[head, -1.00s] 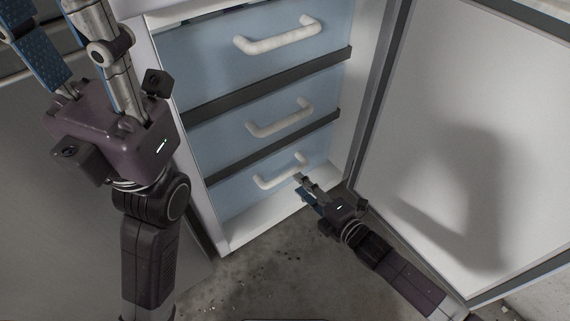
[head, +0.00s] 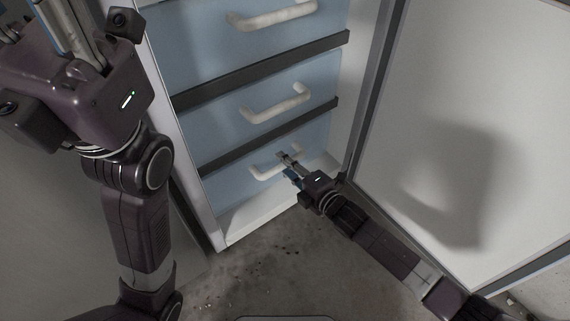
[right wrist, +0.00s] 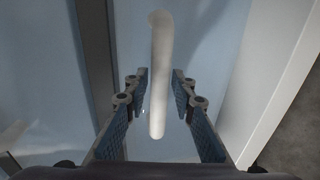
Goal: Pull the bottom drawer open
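The bottom drawer (head: 232,191) is a pale blue front, low in the white cabinet, and looks shut. Its white bar handle (head: 263,173) is partly covered by my right gripper (head: 283,163) in the head view. In the right wrist view, the handle (right wrist: 158,90) runs upright between the parted fingers of my right gripper (right wrist: 159,78), with a gap on each side. My left gripper is raised at the upper left of the head view (head: 36,18); its fingers are spread and its tips are cut off by the frame edge.
Two more blue drawers with white handles, the middle one (head: 276,104) and the upper one (head: 272,16), sit above, split by dark bars. An open white door (head: 450,110) stands at right, close to my right arm. The floor (head: 270,260) in front is clear.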

